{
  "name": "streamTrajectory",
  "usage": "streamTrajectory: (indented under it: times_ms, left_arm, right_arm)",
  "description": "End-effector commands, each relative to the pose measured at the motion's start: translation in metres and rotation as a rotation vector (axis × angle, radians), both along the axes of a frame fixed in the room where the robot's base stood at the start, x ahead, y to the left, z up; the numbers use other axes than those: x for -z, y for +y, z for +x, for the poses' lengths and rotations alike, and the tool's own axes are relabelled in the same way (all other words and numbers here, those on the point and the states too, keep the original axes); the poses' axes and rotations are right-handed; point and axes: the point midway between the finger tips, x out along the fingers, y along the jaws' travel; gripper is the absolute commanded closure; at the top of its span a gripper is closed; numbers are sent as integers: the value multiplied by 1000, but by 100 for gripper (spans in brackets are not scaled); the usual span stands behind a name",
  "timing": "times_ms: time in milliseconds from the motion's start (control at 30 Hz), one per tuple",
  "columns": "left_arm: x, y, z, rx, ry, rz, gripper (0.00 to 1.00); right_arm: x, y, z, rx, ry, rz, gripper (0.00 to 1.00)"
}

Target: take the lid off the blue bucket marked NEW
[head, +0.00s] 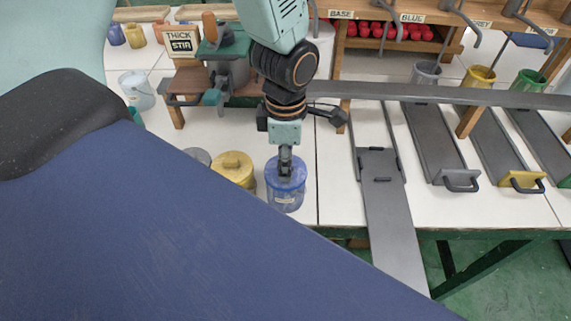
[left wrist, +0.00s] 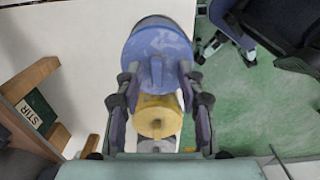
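The blue bucket (head: 287,201) with its blue lid stands near the table's front edge in the head view. A pale label shows on its front, too small to read. The lid (left wrist: 150,47) with its upright blue grip (left wrist: 157,70) also shows in the left wrist view. My left gripper (head: 285,170) points down over the lid. In the left wrist view its two fingers (left wrist: 158,72) are apart, one on each side of the grip, with visible gaps. I cannot tell how close the tips are to the lid's top. My right gripper is not in view.
Grey sloping channels (head: 390,205) lie to the right. A dark bar (head: 440,95) crosses behind.

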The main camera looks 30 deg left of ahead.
Motion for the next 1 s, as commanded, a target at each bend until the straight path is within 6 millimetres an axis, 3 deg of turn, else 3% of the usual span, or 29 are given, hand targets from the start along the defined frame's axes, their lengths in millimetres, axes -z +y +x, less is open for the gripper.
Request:
streamTrajectory:
  times_ms: [67, 533, 867, 1000]
  left_arm:
    - [0, 0, 0, 0, -1, -1, 61]
    - [-1, 2, 3, 3, -1, 0, 100]
    - [-2, 2, 3, 3, -1, 0, 100]
    - [-16, 2, 4, 3, -4, 0, 100]
  right_arm:
    - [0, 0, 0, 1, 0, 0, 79]
    - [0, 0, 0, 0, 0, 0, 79]
    - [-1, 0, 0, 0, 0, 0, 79]
    - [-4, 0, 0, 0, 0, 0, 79]
